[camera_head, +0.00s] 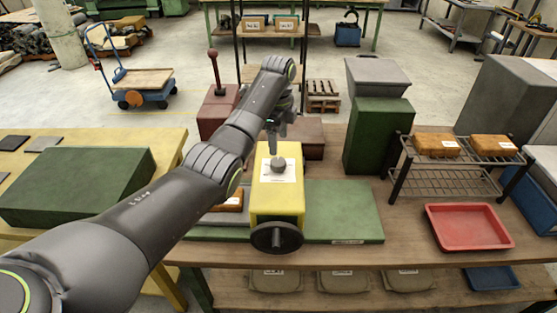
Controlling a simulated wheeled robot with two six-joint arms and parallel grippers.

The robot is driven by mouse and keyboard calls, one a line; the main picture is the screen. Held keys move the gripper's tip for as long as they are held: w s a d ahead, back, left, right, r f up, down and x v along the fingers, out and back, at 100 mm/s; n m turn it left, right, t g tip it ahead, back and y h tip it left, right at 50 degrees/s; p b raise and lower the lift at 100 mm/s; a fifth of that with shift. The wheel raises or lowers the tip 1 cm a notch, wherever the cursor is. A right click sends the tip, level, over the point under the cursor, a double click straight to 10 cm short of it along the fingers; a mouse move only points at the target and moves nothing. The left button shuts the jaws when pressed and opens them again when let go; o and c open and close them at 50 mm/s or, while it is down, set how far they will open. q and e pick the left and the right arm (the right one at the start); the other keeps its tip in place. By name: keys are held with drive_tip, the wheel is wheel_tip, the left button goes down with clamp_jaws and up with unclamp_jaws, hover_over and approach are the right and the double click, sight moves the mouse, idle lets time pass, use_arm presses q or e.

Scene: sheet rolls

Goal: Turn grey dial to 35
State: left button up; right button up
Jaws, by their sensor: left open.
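The grey dial (278,165) sits on a white label plate (278,174) on top of a yellow box (277,202). The numbers on the plate are too small to read. My left gripper (276,146) hangs over the back of the yellow box, just behind and above the dial, with its fingers pointing down. It is open and appears apart from the dial. My left arm runs from the lower left across the table and hides part of the area left of the box. My right gripper is not in view.
A dark handwheel (277,237) is on the box's front. A green base plate (345,212) lies under it. A tall green block (376,137) stands behind right. A wire rack (450,168) with orange packages and a red tray (468,227) are at the right. A red lever (214,66) stands behind the arm.

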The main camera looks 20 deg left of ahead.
sight(278, 161)
use_arm(q)
drive_tip(key=f, duration=0.3)
drive_tip(key=shift+s+f+p, duration=0.1)
drive_tip(key=shift+s+p, duration=0.15)
drive_tip(key=shift+p, duration=0.15)
wheel_tip(278, 161, down, 4)
drive_tip(key=shift+w+r, duration=0.1)
drive_tip(key=shift+r, duration=0.05)
drive_tip(key=shift+f, duration=0.35)
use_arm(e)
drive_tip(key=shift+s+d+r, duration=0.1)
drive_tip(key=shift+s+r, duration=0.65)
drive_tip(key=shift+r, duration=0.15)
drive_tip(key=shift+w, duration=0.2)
use_arm(q)
drive_tip(key=c, duration=1)
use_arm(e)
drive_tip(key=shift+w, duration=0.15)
